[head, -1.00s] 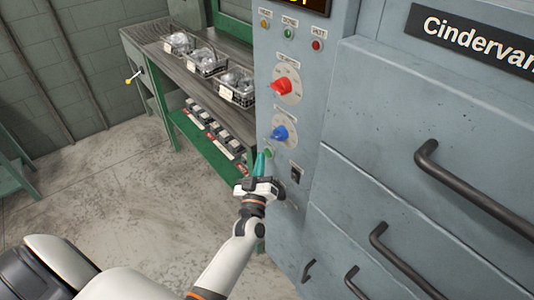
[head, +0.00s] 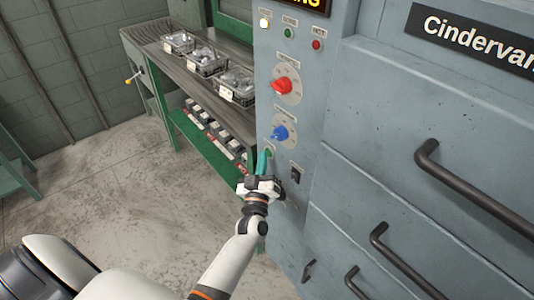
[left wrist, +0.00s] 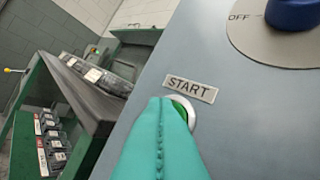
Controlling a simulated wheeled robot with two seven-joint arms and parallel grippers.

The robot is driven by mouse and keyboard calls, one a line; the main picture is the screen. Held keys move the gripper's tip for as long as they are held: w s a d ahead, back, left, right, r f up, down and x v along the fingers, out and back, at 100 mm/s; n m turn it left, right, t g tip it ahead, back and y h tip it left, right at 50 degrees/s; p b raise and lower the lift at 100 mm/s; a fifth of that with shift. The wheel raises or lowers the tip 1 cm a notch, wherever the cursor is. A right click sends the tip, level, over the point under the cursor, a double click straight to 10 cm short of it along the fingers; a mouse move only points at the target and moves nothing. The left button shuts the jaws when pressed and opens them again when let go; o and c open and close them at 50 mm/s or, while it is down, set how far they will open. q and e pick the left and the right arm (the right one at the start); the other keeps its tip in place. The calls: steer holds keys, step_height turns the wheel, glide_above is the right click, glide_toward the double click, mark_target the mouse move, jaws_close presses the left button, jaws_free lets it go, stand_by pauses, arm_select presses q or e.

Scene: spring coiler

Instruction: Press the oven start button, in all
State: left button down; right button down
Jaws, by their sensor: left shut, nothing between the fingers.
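The green start button (left wrist: 181,108) sits in a pale ring under a START label (left wrist: 190,88) in the left wrist view. In the head view the button (head: 269,153) is just above my gripper's tips. My left gripper (head: 262,160) is shut, with nothing between its teal fingers. In the left wrist view the fingers (left wrist: 162,115) overlap the button and hide much of it. The tips look at or very near it; contact cannot be told. My right gripper is not in view.
The oven panel carries a red knob (head: 283,86), a blue knob (head: 281,132), a black switch (head: 296,175) and lamps; the left lamp (head: 264,23) glows pale. Dark drawer handles (head: 385,243) stick out at right. A bench (head: 150,42) with wire baskets stands at left.

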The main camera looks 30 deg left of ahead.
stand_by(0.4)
arm_select(q)
steer(key=shift+s+a+p, duration=0.3)
steer(key=shift+s+p, duration=0.05)
steer(key=shift+s, duration=0.35)
steer(key=s, duration=0.1)
steer(key=s+a+p, duration=0.1)
steer(key=s, duration=0.1)
steer(key=s+a, duration=0.1)
steer(key=shift+s+p, duration=0.3)
steer(key=shift+p, duration=0.05)
steer(key=shift+d, duration=0.1)
stand_by(0.5)
